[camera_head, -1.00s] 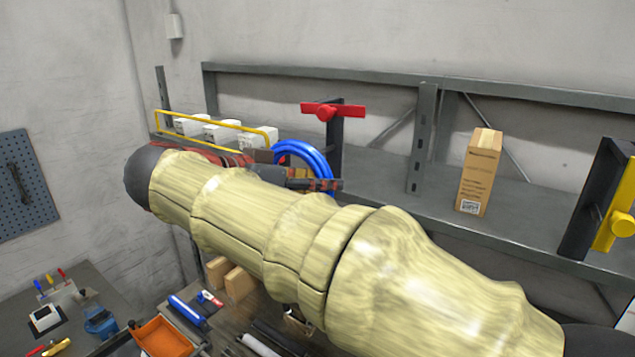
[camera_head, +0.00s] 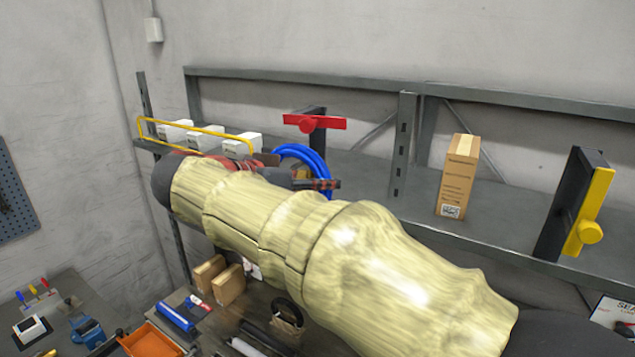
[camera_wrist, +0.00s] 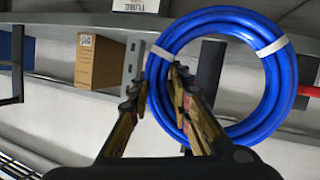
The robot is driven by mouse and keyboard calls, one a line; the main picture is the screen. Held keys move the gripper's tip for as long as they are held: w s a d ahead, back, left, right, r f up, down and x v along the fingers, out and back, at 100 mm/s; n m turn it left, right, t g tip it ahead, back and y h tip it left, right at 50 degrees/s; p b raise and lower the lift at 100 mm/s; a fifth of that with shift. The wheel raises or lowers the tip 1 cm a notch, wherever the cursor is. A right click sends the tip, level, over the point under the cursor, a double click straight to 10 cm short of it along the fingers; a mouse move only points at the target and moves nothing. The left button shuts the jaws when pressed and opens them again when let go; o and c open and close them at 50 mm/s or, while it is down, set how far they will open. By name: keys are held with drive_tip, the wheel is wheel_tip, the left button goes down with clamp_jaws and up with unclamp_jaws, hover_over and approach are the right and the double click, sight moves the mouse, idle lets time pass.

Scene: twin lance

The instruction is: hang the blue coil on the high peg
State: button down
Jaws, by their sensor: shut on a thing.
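The blue coil (camera_head: 318,158), a ring of several loops with pale bands, hangs in my gripper (camera_head: 318,183). In the wrist view the coil (camera_wrist: 278,85) stands face-on, one side of its ring between my two fingers (camera_wrist: 155,84). In the head view a red crosspiece with a round peg (camera_head: 308,125) on a dark post is just above and behind the coil. A yellow bar with a round peg (camera_head: 590,232) on another dark post is at the far right and looks lower. The coil is apart from the yellow peg; its gap to the red one is unclear.
A grey shelf (camera_head: 500,215) runs behind my arm, with a cardboard box (camera_head: 457,175) between the posts. White boxes (camera_head: 205,138) behind a yellow rail stand at left. My arm hides much of the bench below, where an orange bin (camera_head: 150,342) shows.

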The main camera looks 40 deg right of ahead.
drive_tip(key=d, duration=0.1)
drive_tip(key=d+b, duration=0.1)
drive_tip(key=w+d+f, duration=0.1)
drive_tip(key=shift+b, duration=0.3)
drive_tip(key=shift+b, duration=0.3)
idle(0.8)
drive_tip(key=c, duration=1.5)
unclamp_jaws()
drive_tip(key=shift+s, duration=0.1)
drive_tip(key=shift+c, duration=0.2)
drive_tip(key=shift+a, duration=0.1)
